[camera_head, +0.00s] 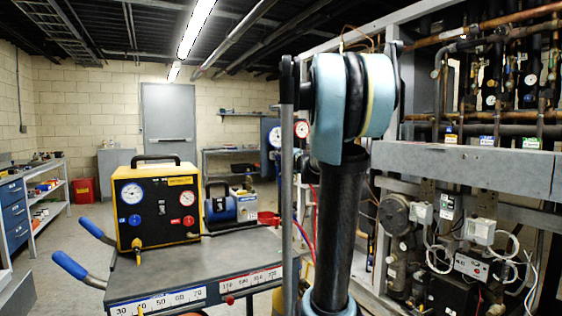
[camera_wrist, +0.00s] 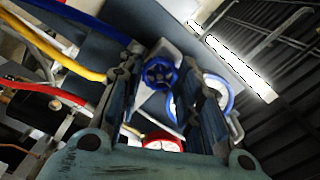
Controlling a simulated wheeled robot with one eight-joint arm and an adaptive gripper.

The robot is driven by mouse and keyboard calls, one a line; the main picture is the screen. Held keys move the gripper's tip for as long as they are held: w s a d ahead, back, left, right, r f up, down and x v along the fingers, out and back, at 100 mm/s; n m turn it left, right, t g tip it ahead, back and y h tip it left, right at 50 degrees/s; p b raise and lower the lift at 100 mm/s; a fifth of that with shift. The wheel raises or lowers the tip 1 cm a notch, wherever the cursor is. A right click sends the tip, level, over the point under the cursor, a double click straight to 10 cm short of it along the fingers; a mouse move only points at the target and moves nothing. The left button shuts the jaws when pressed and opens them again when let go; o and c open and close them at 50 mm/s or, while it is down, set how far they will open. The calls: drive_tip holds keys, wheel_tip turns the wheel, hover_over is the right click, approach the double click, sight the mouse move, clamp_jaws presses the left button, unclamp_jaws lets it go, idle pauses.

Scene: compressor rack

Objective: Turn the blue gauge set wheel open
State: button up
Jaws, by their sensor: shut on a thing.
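The blue gauge set wheel (camera_wrist: 161,73) shows in the wrist view as a round, spoked handwheel between the two fingers of my gripper (camera_wrist: 160,62). The gripper is shut on it; the exact contact with the rim is hard to make out. Beside the wheel are a blue-rimmed gauge (camera_wrist: 219,96), partly behind the right finger, and a red gauge (camera_wrist: 163,145) lower down. My gripper and the wheel are hidden there.
Yellow (camera_wrist: 62,58), blue and red hoses run at the left of the wrist view, close to the left finger. The compressor rack (camera_head: 470,165) with pipes fills the right of the head view. A cart (camera_head: 190,275) carries a yellow-black gauge box (camera_head: 157,205) at the left.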

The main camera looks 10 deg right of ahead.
drive_tip(key=o, duration=1.1)
drive_tip(key=v, duration=1.1)
drive_tip(key=shift+s+d, duration=0.15)
drive_tip(key=shift+s, duration=0.2)
